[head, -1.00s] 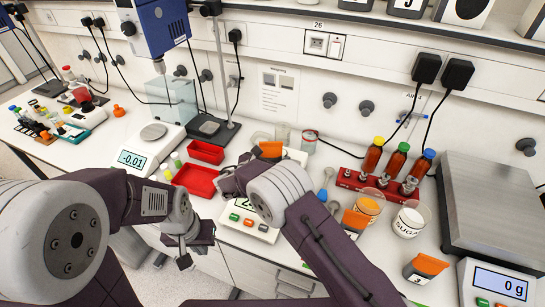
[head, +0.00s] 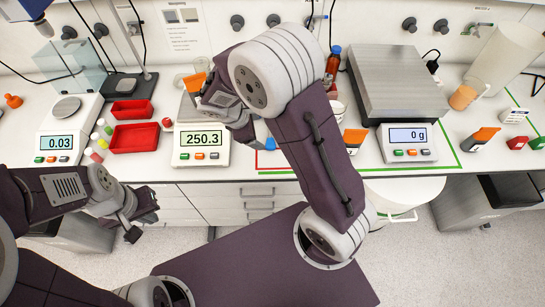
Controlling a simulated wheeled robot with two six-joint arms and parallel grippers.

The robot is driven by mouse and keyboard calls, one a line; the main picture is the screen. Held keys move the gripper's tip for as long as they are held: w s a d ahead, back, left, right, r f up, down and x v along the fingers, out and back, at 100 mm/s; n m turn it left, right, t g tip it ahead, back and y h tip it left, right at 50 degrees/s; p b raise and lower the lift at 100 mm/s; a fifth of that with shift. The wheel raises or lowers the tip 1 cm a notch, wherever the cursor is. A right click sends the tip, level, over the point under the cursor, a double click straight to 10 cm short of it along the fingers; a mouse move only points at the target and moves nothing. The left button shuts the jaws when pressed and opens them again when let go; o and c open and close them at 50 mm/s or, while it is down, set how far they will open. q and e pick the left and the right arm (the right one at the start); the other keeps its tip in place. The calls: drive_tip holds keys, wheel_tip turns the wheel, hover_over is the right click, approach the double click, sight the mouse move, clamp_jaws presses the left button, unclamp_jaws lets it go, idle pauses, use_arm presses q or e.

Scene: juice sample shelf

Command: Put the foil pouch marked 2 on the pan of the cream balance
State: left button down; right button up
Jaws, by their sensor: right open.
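The cream balance (head: 184,158) stands left of centre and reads 250.3. A foil pouch with an orange top (head: 196,83) is at its pan (head: 187,108); its front is mostly hidden, so I cannot read its number or see whether it rests fully on the pan. My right gripper (head: 212,102) is open, close beside this pouch over the balance; whether it touches cannot be told. My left gripper (head: 143,225) is empty and appears open, low in front of the bench.
Other orange-topped pouches stand left of the steel scale's display (head: 353,141) and right of the scale (head: 481,138). Red trays (head: 135,137) lie left of the cream balance, beside another balance (head: 57,143) reading 0.03. The steel scale (head: 405,80) reads 0 g.

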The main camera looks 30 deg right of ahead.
use_arm(q)
drive_tip(key=shift+d+f+b, duration=0.2)
drive_tip(key=shift+f+b, duration=0.25)
use_arm(e)
drive_tip(key=s+d+m+g+y, duration=0.1)
drive_tip(key=s+m+y, duration=0.4)
drive_tip(key=s+m, duration=0.8)
drive_tip(key=shift+s+f+m, duration=0.15)
drive_tip(key=shift+s+m, duration=0.25)
drive_tip(key=shift+m, duration=0.5)
